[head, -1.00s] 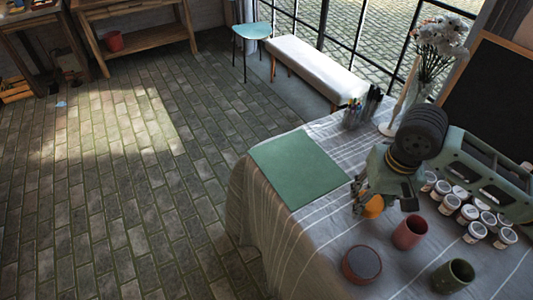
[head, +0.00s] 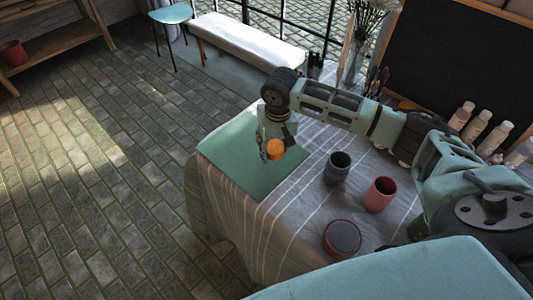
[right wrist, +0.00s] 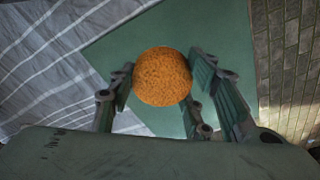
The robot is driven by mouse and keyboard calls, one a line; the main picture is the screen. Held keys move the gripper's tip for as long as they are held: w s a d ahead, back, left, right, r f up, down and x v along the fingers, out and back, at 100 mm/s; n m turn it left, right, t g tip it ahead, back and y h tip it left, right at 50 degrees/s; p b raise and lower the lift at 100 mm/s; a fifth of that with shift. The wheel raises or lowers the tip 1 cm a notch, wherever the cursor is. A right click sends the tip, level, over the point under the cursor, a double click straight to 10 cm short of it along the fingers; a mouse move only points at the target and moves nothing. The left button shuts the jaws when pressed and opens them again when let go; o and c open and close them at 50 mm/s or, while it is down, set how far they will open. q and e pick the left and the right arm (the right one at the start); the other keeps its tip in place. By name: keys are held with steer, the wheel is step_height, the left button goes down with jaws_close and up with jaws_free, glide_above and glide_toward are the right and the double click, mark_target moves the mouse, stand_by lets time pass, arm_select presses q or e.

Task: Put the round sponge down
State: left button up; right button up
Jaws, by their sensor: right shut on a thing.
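My right gripper (head: 270,152) is shut on the round orange sponge (head: 275,147). In the right wrist view the sponge (right wrist: 162,77) sits between the two fingers of the gripper (right wrist: 162,80), with its rough top facing the camera. The green mat (head: 235,155) lies flat on the striped tablecloth and shows behind the sponge in the right wrist view (right wrist: 222,35). The sponge appears over the mat; I cannot tell the gap beneath it. My left gripper is not in view.
A dark grey cup (head: 337,168), a pink cup (head: 381,194) and a round red-rimmed dish (head: 342,238) stand on the striped tablecloth (head: 300,215) right of the mat. Several bottles (head: 480,128) and a blackboard (head: 460,55) stand at the back right.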

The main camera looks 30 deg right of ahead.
mark_target(270, 148)
steer(key=shift+w+a+f, duration=0.55)
steer(key=shift+w+a, duration=0.1)
steer(key=shift+w, duration=0.05)
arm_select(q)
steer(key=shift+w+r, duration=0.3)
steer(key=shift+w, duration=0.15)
arm_select(e)
steer(key=shift+f, duration=2.05)
steer(key=shift+f, duration=0.15)
steer(key=o, duration=1)
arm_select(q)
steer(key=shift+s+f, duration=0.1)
arm_select(e)
steer(key=r, duration=0.4)
steer(key=s+r, duration=0.1)
steer(key=r, duration=0.7)
steer(key=shift+s+a+r, duration=0.15)
steer(key=shift+s, duration=0.05)
